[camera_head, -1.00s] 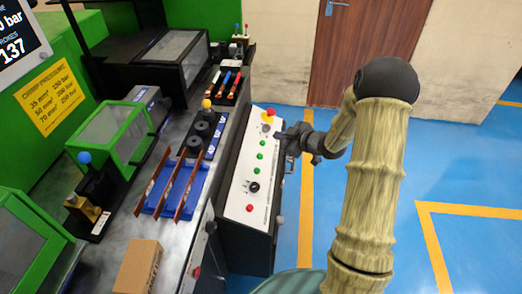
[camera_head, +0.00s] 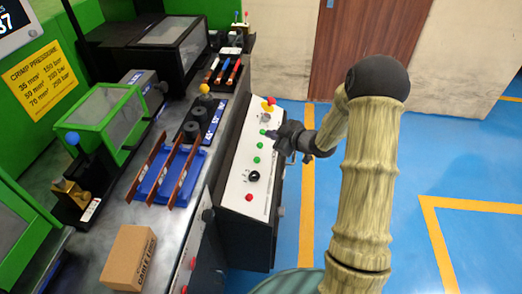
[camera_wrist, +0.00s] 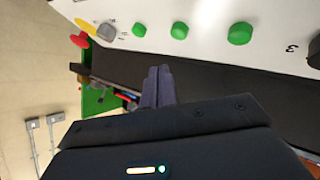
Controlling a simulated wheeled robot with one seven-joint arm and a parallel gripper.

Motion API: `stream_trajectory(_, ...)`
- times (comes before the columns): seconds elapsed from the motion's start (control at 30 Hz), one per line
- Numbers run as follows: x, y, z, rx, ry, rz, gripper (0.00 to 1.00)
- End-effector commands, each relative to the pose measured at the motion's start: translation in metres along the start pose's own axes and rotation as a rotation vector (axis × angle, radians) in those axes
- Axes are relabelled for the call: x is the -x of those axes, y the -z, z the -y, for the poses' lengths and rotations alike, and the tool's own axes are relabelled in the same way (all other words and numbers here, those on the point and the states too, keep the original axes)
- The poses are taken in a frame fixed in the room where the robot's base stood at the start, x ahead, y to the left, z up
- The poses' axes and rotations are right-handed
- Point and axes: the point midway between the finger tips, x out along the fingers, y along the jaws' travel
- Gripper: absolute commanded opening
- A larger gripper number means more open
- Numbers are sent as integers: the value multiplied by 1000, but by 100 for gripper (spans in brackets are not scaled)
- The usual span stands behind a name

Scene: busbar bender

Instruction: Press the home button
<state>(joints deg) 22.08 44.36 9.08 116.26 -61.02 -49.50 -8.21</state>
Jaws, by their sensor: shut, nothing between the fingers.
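The white control panel (camera_head: 238,185) sits on a black sloped console. It carries a row of three green buttons, the top one (camera_head: 263,132), the middle one (camera_head: 260,145) and the lower one (camera_head: 257,159). Which one is the home button cannot be read. My gripper (camera_head: 273,134) is shut and empty at the panel's right edge, close to the top green button. In the wrist view, my gripper's fingers (camera_wrist: 157,85) show over the console's dark side, apart from the green buttons (camera_wrist: 179,30); contact is not seen.
A red emergency stop on yellow (camera_head: 268,101) and a grey knob (camera_wrist: 106,31) lie near the panel's far end. A black knob (camera_head: 254,176) and red button (camera_head: 249,197) are nearer. Blue floor right of the console is free. A cardboard box (camera_head: 128,258) stands left.

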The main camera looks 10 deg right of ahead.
Motion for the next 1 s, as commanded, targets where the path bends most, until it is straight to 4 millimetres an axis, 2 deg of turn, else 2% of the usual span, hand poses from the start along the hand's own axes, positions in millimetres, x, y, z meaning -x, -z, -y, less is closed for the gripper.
stream_trajectory(0.03, -7, -7, 5, 0, 0, 0, 0)
stream_trajectory(0.3, -20, -15, 14, 0, -1, 0, 0)
stream_trajectory(1.0, -20, -15, 14, -1, -2, 0, 0)
